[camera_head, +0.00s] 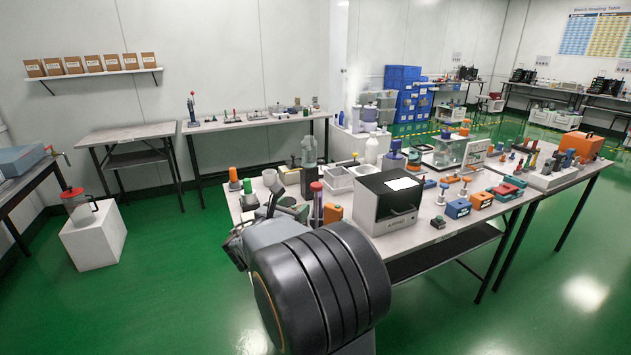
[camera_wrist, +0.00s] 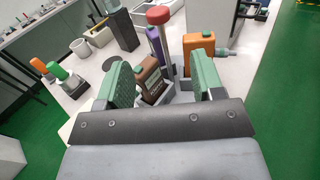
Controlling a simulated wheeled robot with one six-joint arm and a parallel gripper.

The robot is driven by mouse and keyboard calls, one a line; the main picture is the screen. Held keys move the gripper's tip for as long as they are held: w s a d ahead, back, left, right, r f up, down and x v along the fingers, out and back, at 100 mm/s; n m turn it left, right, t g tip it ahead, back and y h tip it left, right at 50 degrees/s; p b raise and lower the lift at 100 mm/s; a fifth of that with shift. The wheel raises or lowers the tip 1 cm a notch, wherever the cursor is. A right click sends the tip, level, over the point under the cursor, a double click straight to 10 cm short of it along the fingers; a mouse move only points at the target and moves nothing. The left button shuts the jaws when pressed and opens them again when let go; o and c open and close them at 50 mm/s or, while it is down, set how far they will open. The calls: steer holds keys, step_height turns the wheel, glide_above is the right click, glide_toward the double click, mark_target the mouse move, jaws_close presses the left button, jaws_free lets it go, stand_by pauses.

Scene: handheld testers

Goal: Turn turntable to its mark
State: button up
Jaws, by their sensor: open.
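A grey holder (camera_wrist: 183,87) that looks like the turntable stands on the bench in the wrist view. It holds a brown tester (camera_wrist: 150,80), a purple tester (camera_wrist: 156,45) and an orange tester (camera_wrist: 198,48) around a grey post with a red top (camera_wrist: 159,15). My gripper (camera_wrist: 162,68) is open, its two green-padded fingers apart, with the brown tester and the post showing between them. I cannot tell whether a finger touches anything. In the head view the red top (camera_head: 316,187) and orange tester (camera_head: 332,213) show behind my arm. No mark can be made out.
A white-and-black box instrument (camera_head: 387,203) stands right of the holder. Orange and green capped bottles (camera_wrist: 55,72), cups and a white bin (camera_wrist: 98,36) stand to the left in the wrist view. The bench is crowded; green floor (camera_head: 180,270) is free in front.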

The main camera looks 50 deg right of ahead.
mark_target(313, 187)
steer(key=x, duration=1.3)
steer(key=shift+w+d+r, duration=0.25)
steer(key=shift+d+r, duration=0.05)
jaws_close()
